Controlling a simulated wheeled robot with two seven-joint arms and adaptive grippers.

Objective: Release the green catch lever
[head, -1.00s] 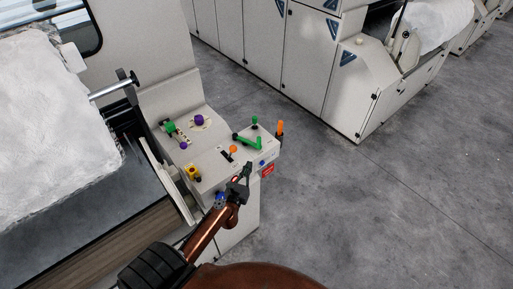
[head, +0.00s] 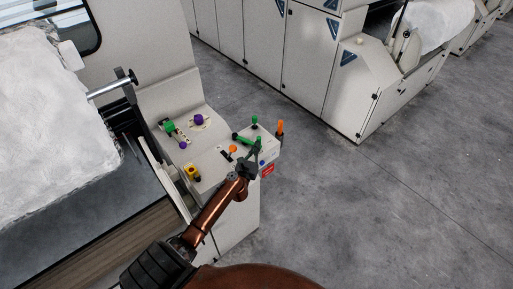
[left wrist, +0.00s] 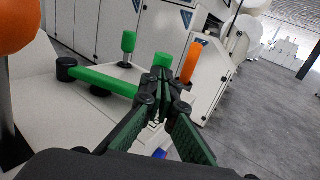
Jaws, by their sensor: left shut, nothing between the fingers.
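The green catch lever (head: 241,138) lies across the top of the pale control panel, its green bar joined to black round parts. In the left wrist view the lever's bar (left wrist: 105,80) runs from the left towards my fingers. A green upright end (left wrist: 162,59) shows just behind the fingertips; I cannot tell whether it belongs to the bar. My left gripper (head: 256,154) is shut and empty at the panel's front right, beside the lever. In the left wrist view its fingertips (left wrist: 160,84) overlap the bar's right end; contact cannot be told. My right gripper is not in view.
A green-topped stick (head: 255,121) and an orange handle (head: 280,127) stand close behind and right. An orange knob (head: 232,149), a yellow switch (head: 192,172) and purple knobs (head: 199,119) share the panel. White fibre (head: 50,125) lies left. The floor right is clear.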

